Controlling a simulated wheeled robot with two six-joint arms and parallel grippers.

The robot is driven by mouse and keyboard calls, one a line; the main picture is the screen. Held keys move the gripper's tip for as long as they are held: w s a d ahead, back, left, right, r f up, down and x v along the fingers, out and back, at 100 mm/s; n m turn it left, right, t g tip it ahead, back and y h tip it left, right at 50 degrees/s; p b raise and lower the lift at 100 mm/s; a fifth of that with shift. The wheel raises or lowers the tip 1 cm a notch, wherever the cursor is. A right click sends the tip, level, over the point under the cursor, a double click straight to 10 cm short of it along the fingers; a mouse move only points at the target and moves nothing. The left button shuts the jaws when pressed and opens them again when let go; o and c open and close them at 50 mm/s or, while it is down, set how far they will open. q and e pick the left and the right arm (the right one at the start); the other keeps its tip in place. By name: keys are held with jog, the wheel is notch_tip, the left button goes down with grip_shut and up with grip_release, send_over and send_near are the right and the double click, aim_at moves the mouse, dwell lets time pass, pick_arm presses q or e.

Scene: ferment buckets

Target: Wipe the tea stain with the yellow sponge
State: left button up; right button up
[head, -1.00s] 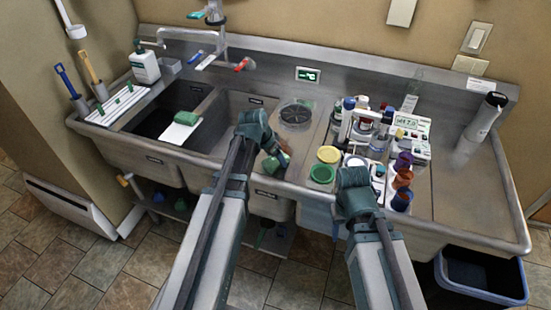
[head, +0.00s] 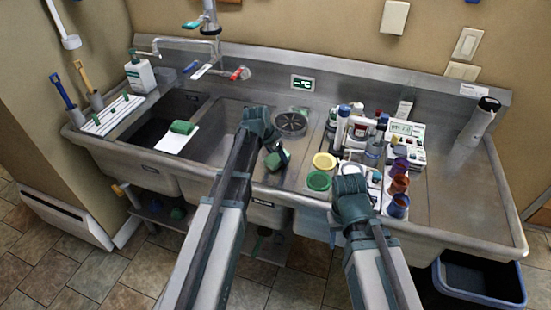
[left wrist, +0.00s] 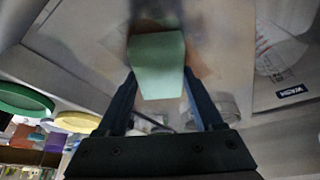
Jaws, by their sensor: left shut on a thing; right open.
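My left gripper (head: 277,158) is over the front of the sink, to the right of the middle basin. In the left wrist view its two fingers (left wrist: 160,95) are shut on a pale green block (left wrist: 157,65). This may be the sponge's scouring side; no yellow shows on it. A brownish patch (left wrist: 180,18) shows beyond the block, blurred; I cannot tell if it is the tea stain. My right gripper (head: 352,190) is open at the sink's front rim, near the jars, its fingertips mostly hidden.
A green sponge (head: 181,127) lies on a white board (head: 176,140) at the left. A yellow lid (head: 324,161) and a green lid (head: 318,181) are right of my left gripper. Bottles and cups crowd beyond my right gripper. The right drainboard (head: 460,190) is mostly clear.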

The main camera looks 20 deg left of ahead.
aim_at(286, 146)
pick_arm(q)
jog(key=shift+w, duration=0.45)
jog(key=shift+w, duration=0.1)
jog(key=shift+w+d, duration=0.1)
jog(key=shift+w, duration=1.6)
jog(key=shift+w, duration=0.1)
jog(key=shift+w+d+f, duration=0.1)
jog(key=shift+w, duration=1.45)
jog(key=shift+s, duration=1.8)
